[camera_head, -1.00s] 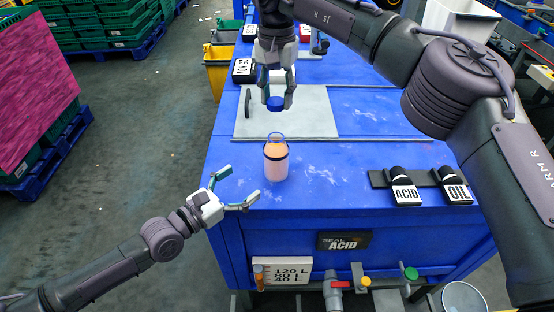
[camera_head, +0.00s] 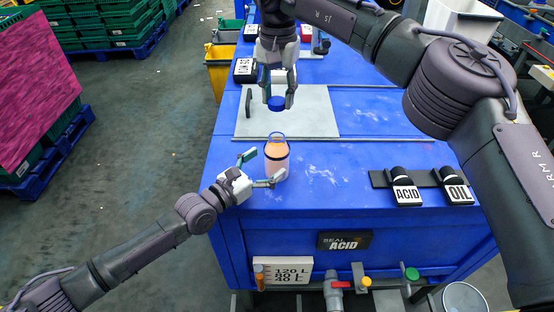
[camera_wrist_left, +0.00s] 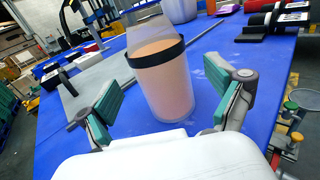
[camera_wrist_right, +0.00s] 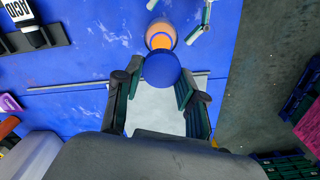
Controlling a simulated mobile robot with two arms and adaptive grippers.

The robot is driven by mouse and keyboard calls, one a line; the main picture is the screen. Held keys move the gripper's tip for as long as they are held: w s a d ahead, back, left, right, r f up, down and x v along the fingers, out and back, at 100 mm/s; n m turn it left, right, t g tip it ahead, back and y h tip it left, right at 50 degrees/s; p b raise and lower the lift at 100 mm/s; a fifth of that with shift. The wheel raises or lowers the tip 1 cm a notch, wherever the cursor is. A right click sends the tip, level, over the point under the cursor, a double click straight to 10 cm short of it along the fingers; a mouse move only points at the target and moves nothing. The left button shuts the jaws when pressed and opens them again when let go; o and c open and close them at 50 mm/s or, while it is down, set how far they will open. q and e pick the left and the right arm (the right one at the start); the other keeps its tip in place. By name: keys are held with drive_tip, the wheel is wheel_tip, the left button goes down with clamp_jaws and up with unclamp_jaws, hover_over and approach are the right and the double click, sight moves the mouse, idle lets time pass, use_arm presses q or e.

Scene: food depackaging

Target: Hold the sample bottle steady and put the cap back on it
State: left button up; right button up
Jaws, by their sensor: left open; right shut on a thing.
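The sample bottle (camera_head: 276,161) stands upright on the blue table, filled with a pinkish-orange liquid, with a black band and a clear open top. My left gripper (camera_head: 263,168) is open, its fingers on either side of the bottle. In the left wrist view the bottle (camera_wrist_left: 163,85) is between the spread green-padded fingers, apparently without contact. My right gripper (camera_head: 277,98) is shut on the blue cap (camera_head: 276,103), holding it above and behind the bottle. In the right wrist view the cap (camera_wrist_right: 161,70) is between the fingers and partly covers the bottle (camera_wrist_right: 160,34).
Black ACID (camera_head: 404,190) and OIL (camera_head: 456,187) containers sit in a rack on the right. A SEAL ACID sign (camera_head: 343,240) is on the table's front. The table between bottle and rack is clear.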

sight(268, 162)
use_arm(q)
drive_tip(key=shift+x, duration=1.85)
drive_tip(key=shift+c, duration=0.2)
clamp_jaws()
use_arm(e)
drive_tip(key=shift+f, duration=2.45)
drive_tip(key=shift+f, duration=0.9)
drive_tip(key=shift+f, duration=0.55)
